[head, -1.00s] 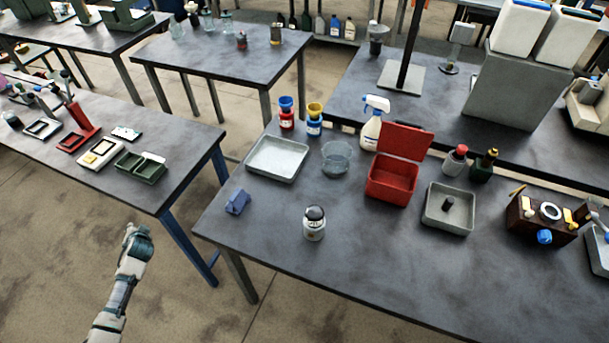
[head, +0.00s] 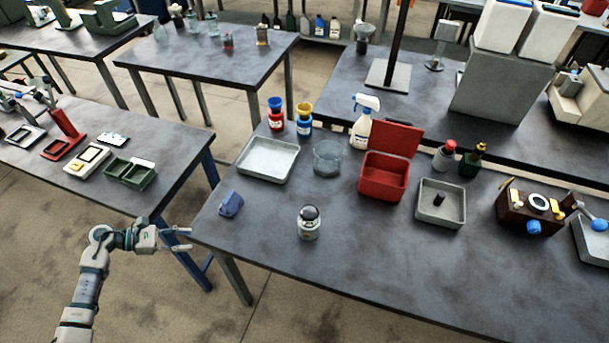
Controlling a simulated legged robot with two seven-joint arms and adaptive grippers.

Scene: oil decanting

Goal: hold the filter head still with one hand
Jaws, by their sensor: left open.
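I cannot say for certain which object is the filter head. A brown block (head: 515,207) with a white ring, yellow parts and a blue knob sits at the right of the near table. A grey tray (head: 427,213) left of it holds a small dark cylinder (head: 438,199). My left gripper (head: 189,239) is open and empty, fingers pointing right, at the near table's left edge. It is far from the block and the tray. My right gripper is out of view.
On the near table (head: 370,275) stand a jar (head: 308,225), a blue block (head: 231,204), a pale tray (head: 290,173), a glass bowl (head: 327,158), an open red box (head: 382,184) and a spray bottle (head: 363,125). The table's front middle is clear.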

